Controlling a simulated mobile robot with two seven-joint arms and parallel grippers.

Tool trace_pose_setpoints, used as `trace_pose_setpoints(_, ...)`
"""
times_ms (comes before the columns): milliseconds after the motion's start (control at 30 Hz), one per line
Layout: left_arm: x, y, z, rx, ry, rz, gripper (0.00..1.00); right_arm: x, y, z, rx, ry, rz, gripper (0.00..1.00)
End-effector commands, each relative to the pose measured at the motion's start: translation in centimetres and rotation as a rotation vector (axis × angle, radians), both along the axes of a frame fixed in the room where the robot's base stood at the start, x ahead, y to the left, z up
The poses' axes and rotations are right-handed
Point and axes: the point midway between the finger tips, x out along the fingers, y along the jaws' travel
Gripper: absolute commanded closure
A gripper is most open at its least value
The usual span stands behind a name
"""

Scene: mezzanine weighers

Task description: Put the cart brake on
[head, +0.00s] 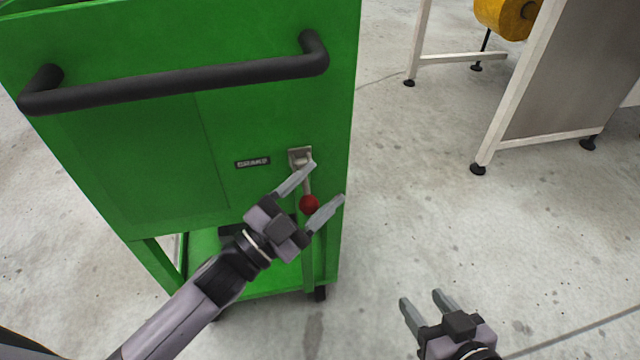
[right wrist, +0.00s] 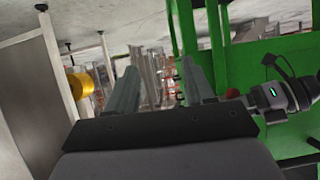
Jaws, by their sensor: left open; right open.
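The green cart (head: 150,160) stands at the left of the head view, with a black push handle (head: 180,86) across its upper face. A brake lever with a red ball knob (head: 309,204) hangs down from a metal bracket (head: 300,156), beside a dark BRAKE label (head: 253,162). My left gripper (head: 326,190) is open, its fingers on either side of the lever near the knob; I cannot tell whether they touch it. My right gripper (head: 424,302) is open and empty, low over the floor to the right of the cart. In the right wrist view the knob (right wrist: 233,93) shows beyond the right finger.
A white-legged frame with a grey panel (head: 575,75) and a yellow part (head: 506,16) stands at the back right. The concrete floor (head: 420,220) between it and the cart is clear.

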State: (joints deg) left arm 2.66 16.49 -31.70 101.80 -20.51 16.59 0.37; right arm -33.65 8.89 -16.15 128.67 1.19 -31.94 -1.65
Motion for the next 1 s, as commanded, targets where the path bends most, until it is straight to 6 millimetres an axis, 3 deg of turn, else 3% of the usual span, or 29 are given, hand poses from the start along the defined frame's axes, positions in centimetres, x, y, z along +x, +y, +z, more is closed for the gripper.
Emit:
trace_pose_setpoints(400, -3.8, 3.6, -1.8, 0.001, 0.005, 0.000, 0.41, -0.1, -0.4, -0.3, -0.006, 0.014, -0.008, 0.47)
trace_pose_setpoints(1000, -4.2, 4.0, -2.0, 0.001, 0.003, -0.001, 0.41, -0.2, -0.5, -0.4, -0.007, 0.018, -0.012, 0.47)
